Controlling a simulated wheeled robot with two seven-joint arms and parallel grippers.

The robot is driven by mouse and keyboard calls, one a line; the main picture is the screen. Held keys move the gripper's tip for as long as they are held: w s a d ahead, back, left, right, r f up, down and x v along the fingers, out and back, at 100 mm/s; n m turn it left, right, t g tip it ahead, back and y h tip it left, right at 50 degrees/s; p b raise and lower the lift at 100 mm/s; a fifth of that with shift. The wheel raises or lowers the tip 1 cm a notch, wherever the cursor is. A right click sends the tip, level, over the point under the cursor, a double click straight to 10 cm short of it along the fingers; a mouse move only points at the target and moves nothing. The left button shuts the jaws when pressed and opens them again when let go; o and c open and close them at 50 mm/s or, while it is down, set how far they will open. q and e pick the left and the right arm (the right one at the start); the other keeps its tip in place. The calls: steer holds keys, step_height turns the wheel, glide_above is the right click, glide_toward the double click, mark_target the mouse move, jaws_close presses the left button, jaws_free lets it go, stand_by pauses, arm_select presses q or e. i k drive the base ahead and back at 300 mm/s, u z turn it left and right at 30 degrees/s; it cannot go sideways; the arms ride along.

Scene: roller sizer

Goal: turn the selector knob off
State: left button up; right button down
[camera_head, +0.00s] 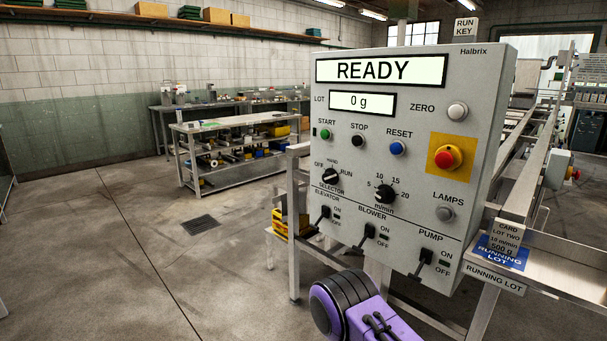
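The selector knob (331,176) is a small black rotary knob at the lower left of the grey control panel (440,110). Its labels read OFF on the left, HAND at the top and RUN on the right. Its pointer appears turned toward the RUN side, though it is small in the picture. The display (381,70) reads READY, and the lot display (362,103) reads 0 g. Neither of my grippers is in view. A purple and black link of one of my arms shows at the bottom, below the panel and clear of the knob.
Near the knob are the green start button (325,134), the speed dial (385,194) and the elevator switch (323,214). A red emergency button (447,157) stands out on the right. A metal tray (565,275) sits at right. Open floor lies left of the panel.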

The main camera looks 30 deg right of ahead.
mark_target(331, 177)
steer(key=z, duration=0.3)
steer(key=i, duration=0.75)
steer(key=z, duration=0.6)
